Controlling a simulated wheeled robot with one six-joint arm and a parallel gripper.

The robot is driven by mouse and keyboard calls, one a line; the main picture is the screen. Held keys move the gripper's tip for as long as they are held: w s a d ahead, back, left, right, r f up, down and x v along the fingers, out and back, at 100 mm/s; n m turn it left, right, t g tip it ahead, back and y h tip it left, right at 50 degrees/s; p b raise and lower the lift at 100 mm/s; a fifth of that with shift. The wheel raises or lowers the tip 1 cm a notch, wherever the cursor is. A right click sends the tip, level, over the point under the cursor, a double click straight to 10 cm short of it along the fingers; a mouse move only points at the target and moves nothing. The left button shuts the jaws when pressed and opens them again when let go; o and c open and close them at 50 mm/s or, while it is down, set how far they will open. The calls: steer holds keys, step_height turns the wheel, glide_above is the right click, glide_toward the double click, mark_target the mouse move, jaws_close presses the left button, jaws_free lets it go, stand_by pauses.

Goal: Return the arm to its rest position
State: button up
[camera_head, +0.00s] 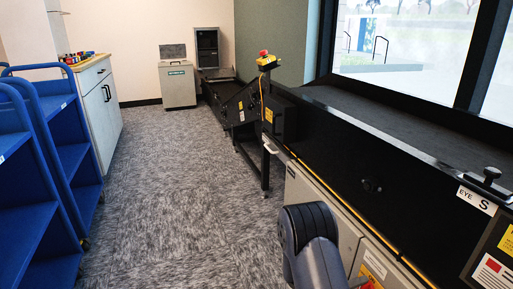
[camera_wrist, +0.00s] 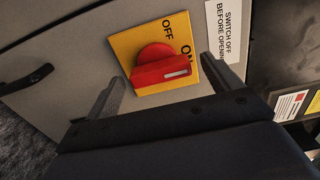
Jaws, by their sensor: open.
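In the wrist view my gripper (camera_wrist: 165,90) is open, its two fingers apart. Between and beyond the fingers is a red rotary switch (camera_wrist: 157,68) on a yellow plate (camera_wrist: 125,45) marked OFF and ON. I cannot tell whether the fingers touch the switch. In the head view my dark arm (camera_head: 312,235) shows at the bottom centre, in front of the sorter's grey cabinet panels (camera_head: 345,230); my gripper is not visible there.
The black roller sorter (camera_head: 350,150) runs along the right wall, with an emergency stop (camera_head: 266,58) on a post. Blue shelf carts (camera_head: 65,150) stand at the left, a white cabinet (camera_head: 98,95) behind them. The carpet aisle (camera_head: 180,190) between is clear. A grey bin (camera_head: 178,88) stands at the far end.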

steer(key=p+v, duration=0.3)
steer(key=v, duration=0.8)
steer(key=w+d+n+p, duration=0.4)
steer(key=d+n+p, duration=0.6)
steer(key=n, duration=0.7)
steer(key=shift+n+p, duration=0.4)
steer(key=shift+p, duration=0.9)
steer(key=shift+d+f, duration=0.1)
steer(key=shift+y, duration=0.3)
